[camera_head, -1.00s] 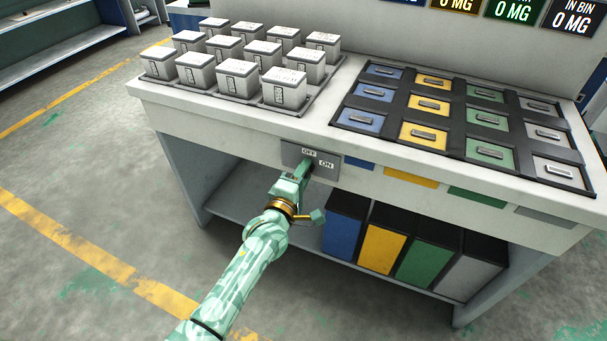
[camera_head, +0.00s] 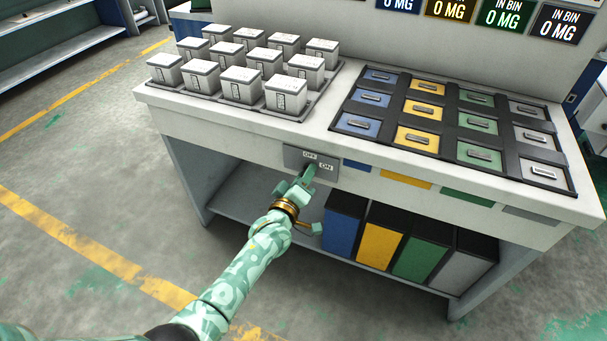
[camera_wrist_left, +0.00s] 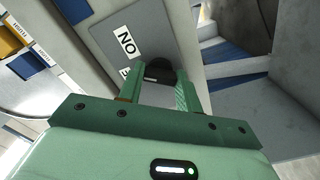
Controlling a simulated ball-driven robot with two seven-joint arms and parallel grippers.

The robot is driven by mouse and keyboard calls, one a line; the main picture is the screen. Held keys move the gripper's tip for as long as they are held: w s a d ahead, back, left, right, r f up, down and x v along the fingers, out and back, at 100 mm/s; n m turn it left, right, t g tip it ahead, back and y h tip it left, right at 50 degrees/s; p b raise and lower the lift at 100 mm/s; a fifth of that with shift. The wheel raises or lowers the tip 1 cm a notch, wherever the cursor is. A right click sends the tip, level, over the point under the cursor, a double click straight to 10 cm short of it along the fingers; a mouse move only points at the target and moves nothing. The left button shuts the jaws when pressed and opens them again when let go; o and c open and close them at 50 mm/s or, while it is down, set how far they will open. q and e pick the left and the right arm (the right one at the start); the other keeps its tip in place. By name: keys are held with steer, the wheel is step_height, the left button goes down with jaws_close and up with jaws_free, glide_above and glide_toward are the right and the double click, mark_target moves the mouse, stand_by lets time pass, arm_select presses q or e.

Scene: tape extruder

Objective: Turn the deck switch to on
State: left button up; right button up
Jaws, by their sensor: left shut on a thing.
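The switch plate (camera_head: 323,163) is a grey panel on the front of the white bench, with OFF and ON labels. In the left wrist view the plate (camera_wrist_left: 150,22) shows its ON label, and the other label is partly hidden. The dark switch knob (camera_wrist_left: 160,70) sits between the fingers of my left gripper (camera_wrist_left: 158,88). In the head view the left gripper (camera_head: 307,175) is at the lower part of the plate, shut on the knob. The knob's exact angle is hard to tell. My right gripper is not in view.
A tray of several white boxes (camera_head: 240,84) stands on the bench's left. Lidded blue, yellow, green and grey compartments (camera_head: 417,137) fill the right. Coloured bins (camera_head: 383,235) stand on the shelf below, right of my arm. Open floor (camera_head: 100,200) lies to the left.

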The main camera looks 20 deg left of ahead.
arm_select(q)
steer(key=shift+f+m+p, duration=0.1)
steer(key=shift+m+p, duration=0.4)
steer(key=shift+m, duration=1.9)
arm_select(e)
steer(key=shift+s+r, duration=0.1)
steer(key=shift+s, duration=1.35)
arm_select(q)
steer(key=o, duration=1)
steer(key=s+p, duration=0.2)
steer(key=s, duration=0.3)
steer(key=s+p, duration=0.2)
steer(key=s, duration=0.4)
steer(key=s+p, duration=0.3)
steer(key=s, duration=0.2)
steer(key=shift+s+a, duration=0.2)
steer(key=shift+a, duration=0.05)
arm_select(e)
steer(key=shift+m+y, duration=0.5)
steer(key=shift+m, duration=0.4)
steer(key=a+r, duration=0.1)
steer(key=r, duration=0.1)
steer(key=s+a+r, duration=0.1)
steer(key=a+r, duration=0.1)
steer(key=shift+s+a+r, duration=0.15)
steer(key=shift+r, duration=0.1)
